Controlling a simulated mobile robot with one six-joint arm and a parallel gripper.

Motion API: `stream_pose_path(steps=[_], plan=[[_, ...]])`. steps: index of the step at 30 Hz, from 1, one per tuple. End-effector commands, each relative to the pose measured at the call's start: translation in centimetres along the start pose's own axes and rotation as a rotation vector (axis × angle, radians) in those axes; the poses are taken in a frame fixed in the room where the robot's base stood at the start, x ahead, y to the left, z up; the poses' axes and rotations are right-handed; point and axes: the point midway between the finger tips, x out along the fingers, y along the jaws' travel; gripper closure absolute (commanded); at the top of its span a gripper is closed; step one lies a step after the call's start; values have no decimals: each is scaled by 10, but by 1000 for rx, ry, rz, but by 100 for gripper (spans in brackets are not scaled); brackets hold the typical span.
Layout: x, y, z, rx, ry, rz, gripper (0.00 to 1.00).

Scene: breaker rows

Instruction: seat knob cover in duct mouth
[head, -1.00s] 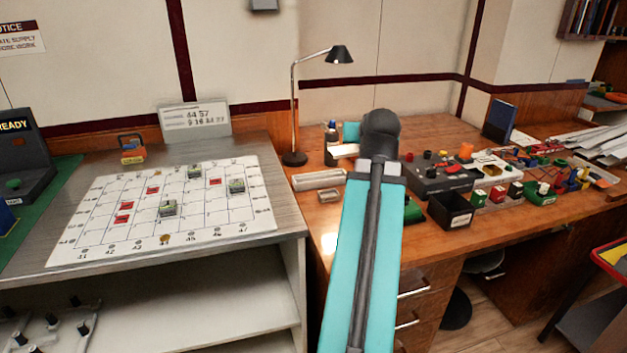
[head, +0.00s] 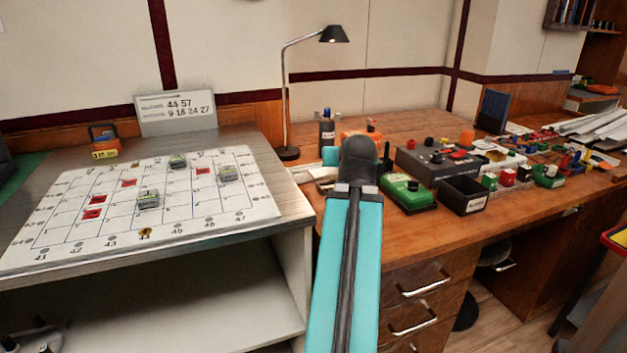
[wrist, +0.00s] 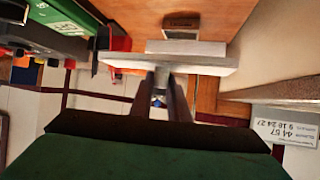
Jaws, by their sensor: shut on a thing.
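My gripper (wrist: 163,84) shows in the wrist view as two dark fingers closed with a narrow gap. A pale stepped slab (wrist: 125,60) lies across the fingertips, wider than the fingers; I take it to be the knob cover in their hold. A small brown and grey piece (wrist: 180,22) is beyond it over the desk; I cannot tell whether this is the duct mouth. In the head view my arm's teal link hides the gripper and the cover. A pale grey item (head: 311,172) lies on the desk just left of my arm, partly hidden.
The wooden desk (head: 430,235) holds a green box (head: 408,193), a black bin (head: 464,195), a grey panel (head: 436,165) and several small parts. A lamp (head: 287,105) stands at its left rear. A gridded white board (head: 125,225) lies on the left bench.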

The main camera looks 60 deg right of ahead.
Motion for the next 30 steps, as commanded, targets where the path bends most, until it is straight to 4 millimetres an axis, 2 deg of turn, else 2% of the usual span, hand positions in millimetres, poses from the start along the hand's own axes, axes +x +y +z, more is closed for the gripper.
stream_pose_path(steps=[1,7,20,30], plan=[[4,0,8,0,0,0,100],[8,0,14,0,0,0,100],[8,0,12,1,0,1,100],[22,-7,2,2,-1,0,100]])
